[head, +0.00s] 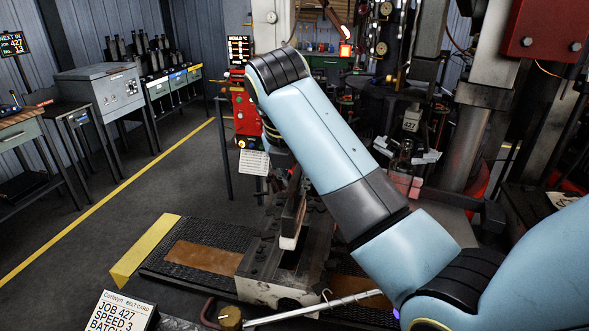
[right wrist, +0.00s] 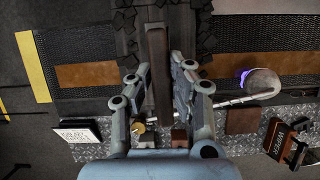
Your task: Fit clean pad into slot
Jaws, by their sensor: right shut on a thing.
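The pad (head: 291,222) is a long brown-grey block with a pale lower end. It hangs steeply over the metal block with the dark slot (head: 291,259). My right gripper (head: 288,182) is shut on its upper part, mostly hidden behind my forearm. In the right wrist view the pad (right wrist: 160,75) lies lengthwise between the two fingers of the gripper (right wrist: 158,85). The pale end is at or just above the slot opening; I cannot tell if it has entered. My left gripper is not in view.
A grey ribbed mat with a brown plate (head: 203,257) lies left of the block. Machinery crowds the right; open floor (head: 160,190) is at left.

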